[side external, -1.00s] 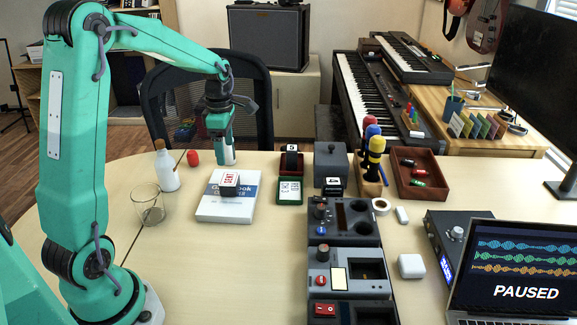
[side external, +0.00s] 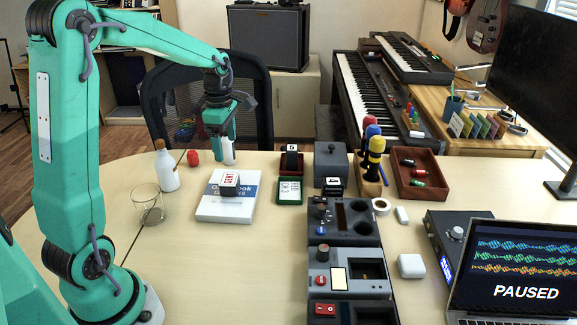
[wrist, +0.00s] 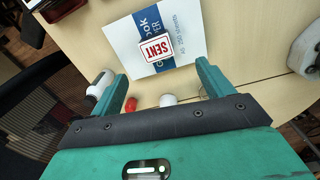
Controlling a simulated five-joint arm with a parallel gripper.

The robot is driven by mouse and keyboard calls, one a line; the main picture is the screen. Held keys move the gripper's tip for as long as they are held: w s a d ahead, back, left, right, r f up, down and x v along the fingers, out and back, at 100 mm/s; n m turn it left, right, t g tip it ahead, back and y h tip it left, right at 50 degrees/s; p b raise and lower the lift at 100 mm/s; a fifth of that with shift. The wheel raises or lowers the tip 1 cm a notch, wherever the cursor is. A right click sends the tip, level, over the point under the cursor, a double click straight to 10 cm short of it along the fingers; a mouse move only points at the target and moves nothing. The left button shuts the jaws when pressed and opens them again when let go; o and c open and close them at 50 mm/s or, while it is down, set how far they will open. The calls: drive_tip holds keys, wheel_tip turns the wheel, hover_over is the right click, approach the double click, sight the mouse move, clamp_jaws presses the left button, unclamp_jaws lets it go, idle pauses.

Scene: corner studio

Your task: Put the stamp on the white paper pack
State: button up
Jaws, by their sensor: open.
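The stamp (side external: 229,184) is a small dark block with a white top reading SENT in red. It rests upright on the white paper pack (side external: 222,209), near the pack's far part. In the wrist view, the SENT top (wrist: 157,48) lies on the pack (wrist: 122,38), beyond my fingertips. My gripper (side external: 220,140) is behind the pack, above the far table edge, clear of the stamp. In the wrist view, my gripper (wrist: 161,71) has its two teal fingers wide apart with nothing held between them.
A white bottle (side external: 168,172), a red object (side external: 193,158) and a clear glass (side external: 149,206) stand left of the pack. A white cylinder (side external: 228,153) is close to my gripper. A green pad (side external: 290,191) and other stamps (side external: 333,187) are to the right.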

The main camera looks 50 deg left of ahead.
drive_tip(key=s+d+r+m+t, duration=0.2)
drive_tip(key=s+d+r+m, duration=0.2)
drive_tip(key=s+d+m, duration=0.4)
drive_tip(key=s+d+r+m+t, duration=0.3)
drive_tip(key=s+d+m, duration=0.5)
drive_tip(key=m, duration=0.9)
drive_tip(key=shift+s+d+r, duration=0.35)
drive_tip(key=shift+d, duration=0.15)
drive_tip(key=shift+o, duration=0.2)
